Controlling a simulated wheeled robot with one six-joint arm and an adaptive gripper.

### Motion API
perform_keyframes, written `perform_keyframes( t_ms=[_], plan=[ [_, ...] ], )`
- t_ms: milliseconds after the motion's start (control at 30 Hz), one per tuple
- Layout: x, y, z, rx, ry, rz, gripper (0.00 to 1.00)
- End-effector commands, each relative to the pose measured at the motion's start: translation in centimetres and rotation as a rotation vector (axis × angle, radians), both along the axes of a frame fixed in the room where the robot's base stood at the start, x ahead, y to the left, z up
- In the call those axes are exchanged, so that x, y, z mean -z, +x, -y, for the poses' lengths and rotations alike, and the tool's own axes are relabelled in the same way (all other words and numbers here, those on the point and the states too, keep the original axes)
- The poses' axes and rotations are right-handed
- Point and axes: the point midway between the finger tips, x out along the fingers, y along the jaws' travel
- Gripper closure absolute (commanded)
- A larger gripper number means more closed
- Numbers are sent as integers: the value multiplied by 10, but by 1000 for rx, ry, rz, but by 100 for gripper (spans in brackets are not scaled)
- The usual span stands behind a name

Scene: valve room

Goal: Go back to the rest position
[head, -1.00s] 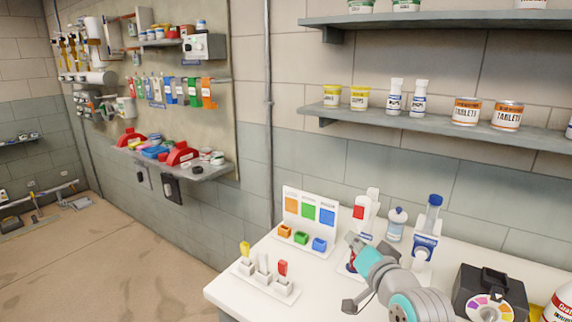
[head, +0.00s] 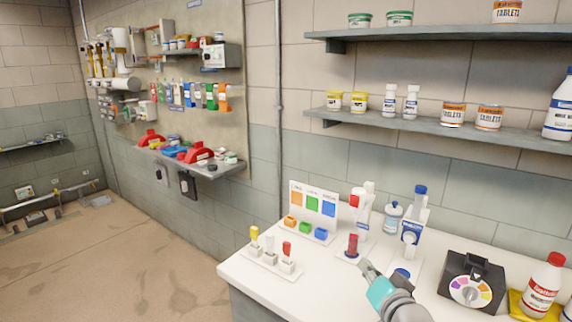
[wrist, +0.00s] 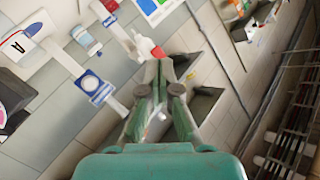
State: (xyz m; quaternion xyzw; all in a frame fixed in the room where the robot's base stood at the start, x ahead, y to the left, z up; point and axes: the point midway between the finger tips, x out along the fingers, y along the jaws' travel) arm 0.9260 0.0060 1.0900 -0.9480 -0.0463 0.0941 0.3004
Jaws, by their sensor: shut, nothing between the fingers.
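My gripper (head: 366,268) shows at the lower middle of the head view, raised over the white table (head: 335,290) near its front edge. Its teal body and grey fingers also show in the wrist view (wrist: 160,75), with the fingers together and nothing between them. It is apart from the things on the table. The rest of my arm runs out of the bottom of the picture.
A rack with yellow, white and red-topped pieces (head: 270,256) stands front left. A colour card (head: 314,203) with coloured blocks stands behind it. A black box with a colour dial (head: 471,281) and a red-capped bottle (head: 543,285) are at right. Open floor (head: 120,260) lies left.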

Motion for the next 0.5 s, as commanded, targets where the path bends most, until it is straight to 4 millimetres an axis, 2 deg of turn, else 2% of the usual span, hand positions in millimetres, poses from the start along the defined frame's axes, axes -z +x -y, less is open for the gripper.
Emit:
perform_keyframes(
  t_ms=[267, 367, 500],
  plan=[
    [46, -25, 1, 16, -28, -10, 100],
    [69, -40, 1, 24, -47, -15, 100],
    [107, -71, 3, 37, -82, -22, 100]
  ],
)
